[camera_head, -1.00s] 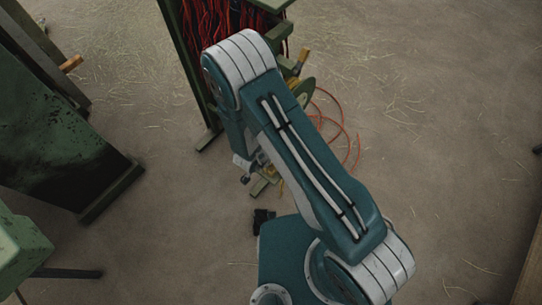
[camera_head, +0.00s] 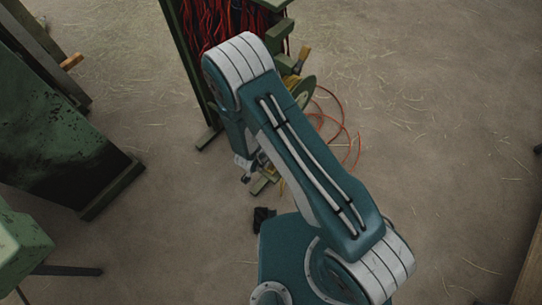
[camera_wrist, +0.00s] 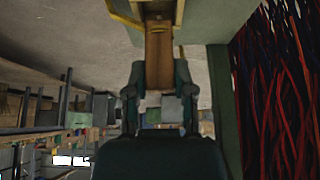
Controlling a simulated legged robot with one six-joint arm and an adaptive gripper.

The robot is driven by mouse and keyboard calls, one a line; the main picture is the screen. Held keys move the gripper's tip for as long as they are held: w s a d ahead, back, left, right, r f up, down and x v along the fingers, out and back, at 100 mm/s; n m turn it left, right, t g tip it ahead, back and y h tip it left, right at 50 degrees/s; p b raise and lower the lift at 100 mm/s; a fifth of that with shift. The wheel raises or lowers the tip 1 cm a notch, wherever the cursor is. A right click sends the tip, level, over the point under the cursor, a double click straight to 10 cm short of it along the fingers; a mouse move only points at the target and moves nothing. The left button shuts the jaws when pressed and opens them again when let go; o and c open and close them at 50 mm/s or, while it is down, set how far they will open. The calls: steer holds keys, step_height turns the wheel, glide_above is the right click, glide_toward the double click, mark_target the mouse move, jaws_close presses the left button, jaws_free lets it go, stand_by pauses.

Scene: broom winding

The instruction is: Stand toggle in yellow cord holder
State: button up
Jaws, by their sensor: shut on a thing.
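In the wrist view, my gripper (camera_wrist: 158,92) is shut on a brown wooden piece, which looks like the toggle (camera_wrist: 158,62). The toggle points away from the fingers, toward the top of the picture. A yellow frame, which looks like the cord holder (camera_wrist: 125,14), is at the top edge around the toggle's far end. I cannot tell whether the toggle touches it or stands inside it. In the head view my arm hides the fingers and the toggle.
A green rack with red cords (camera_head: 215,22) stands beyond my arm; its cords fill the wrist view's right side (camera_wrist: 275,90). A yellow cord reel (camera_head: 302,88) is on its right, with orange cord (camera_head: 345,130) on the floor. Green machinery (camera_head: 50,130) stands left. Floor at right is open.

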steer(key=shift+f, duration=1.6)
steer(key=o, duration=1)
steer(key=shift+c, duration=0.2)
steer(key=v, duration=1.2)
